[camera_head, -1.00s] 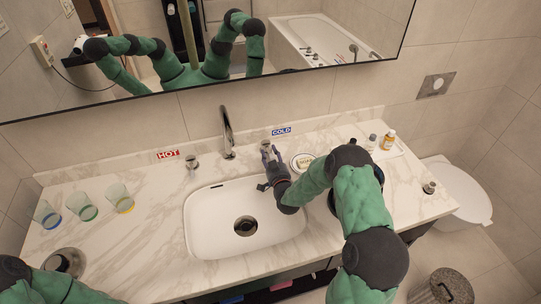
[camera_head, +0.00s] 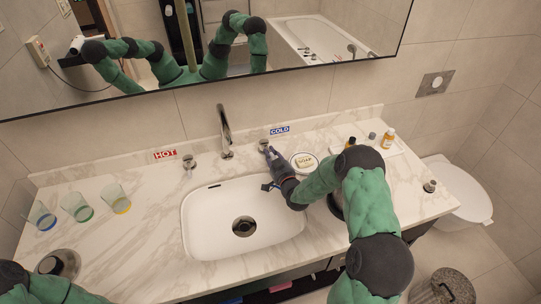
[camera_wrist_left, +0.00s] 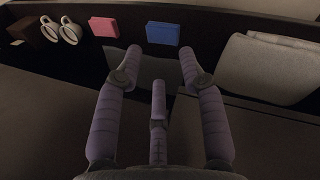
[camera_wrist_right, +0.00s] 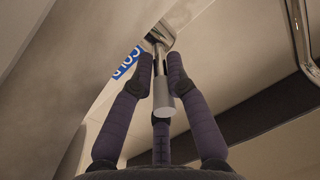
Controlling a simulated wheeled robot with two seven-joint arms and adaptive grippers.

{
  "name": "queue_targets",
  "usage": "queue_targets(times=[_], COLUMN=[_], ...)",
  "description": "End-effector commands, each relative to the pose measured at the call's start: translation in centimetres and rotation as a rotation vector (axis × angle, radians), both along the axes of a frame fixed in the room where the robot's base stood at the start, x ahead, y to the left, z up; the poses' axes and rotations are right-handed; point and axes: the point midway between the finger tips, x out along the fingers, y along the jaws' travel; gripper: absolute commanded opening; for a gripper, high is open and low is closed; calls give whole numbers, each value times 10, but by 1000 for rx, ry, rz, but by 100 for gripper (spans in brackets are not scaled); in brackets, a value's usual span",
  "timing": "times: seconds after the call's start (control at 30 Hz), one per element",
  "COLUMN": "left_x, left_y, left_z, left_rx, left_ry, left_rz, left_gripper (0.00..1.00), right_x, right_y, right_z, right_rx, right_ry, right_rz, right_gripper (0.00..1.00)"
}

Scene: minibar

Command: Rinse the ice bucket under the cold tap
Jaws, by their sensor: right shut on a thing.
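My right gripper (camera_head: 268,153) is at the cold tap's handle (camera_head: 263,143), right of the spout (camera_head: 225,131) and below the blue COLD label (camera_head: 280,130). In the right wrist view its fingers (camera_wrist_right: 160,75) close around the metal handle (camera_wrist_right: 162,92). No water shows under the spout. The white sink (camera_head: 207,223) looks empty. A dark round vessel (camera_head: 334,206), possibly the ice bucket, is mostly hidden behind my right arm. My left gripper (camera_wrist_left: 155,75) is open and empty in the left wrist view, in front of a dark shelf; the head view shows only its arm.
Several tinted glasses (camera_head: 76,207) stand on the left of the counter, near a round metal object (camera_head: 60,263). The hot tap (camera_head: 189,163) is left of the spout. A soap dish (camera_head: 304,162) and bottles (camera_head: 388,139) stand right. The shelf holds white cups (camera_wrist_left: 70,32) and a blue box (camera_wrist_left: 162,33).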

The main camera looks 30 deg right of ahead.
Motion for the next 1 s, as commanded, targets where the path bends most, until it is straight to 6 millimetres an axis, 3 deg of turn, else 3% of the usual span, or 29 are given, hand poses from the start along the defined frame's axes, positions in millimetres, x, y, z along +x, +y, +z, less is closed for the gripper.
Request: queue_targets(times=[0.13, 0.17, 0.2, 0.23, 0.67, 1.0], left_x=[0, 0, 0, 0, 0, 0], left_y=[0, 0, 0, 0, 0, 0], left_z=[1, 1, 1, 1, 0, 0], left_rx=[0, 0, 0, 0, 0, 0], left_ry=[0, 0, 0, 0, 0, 0], left_rz=[0, 0, 0, 0, 0, 0], left_gripper=[40, 40, 40, 40, 40, 40], right_x=[1, 1, 1, 1, -7, -67], right_y=[1, 1, 1, 0, 1, 9], right_z=[4, 4, 4, 3, 1, 2], right_rx=[-3, -3, -4, -3, -1, -1], right_ry=[-6, -7, -7, -7, -2, -2], right_rz=[2, 2, 2, 2, 0, -1], right_gripper=[0, 25, 36, 38, 38, 38])
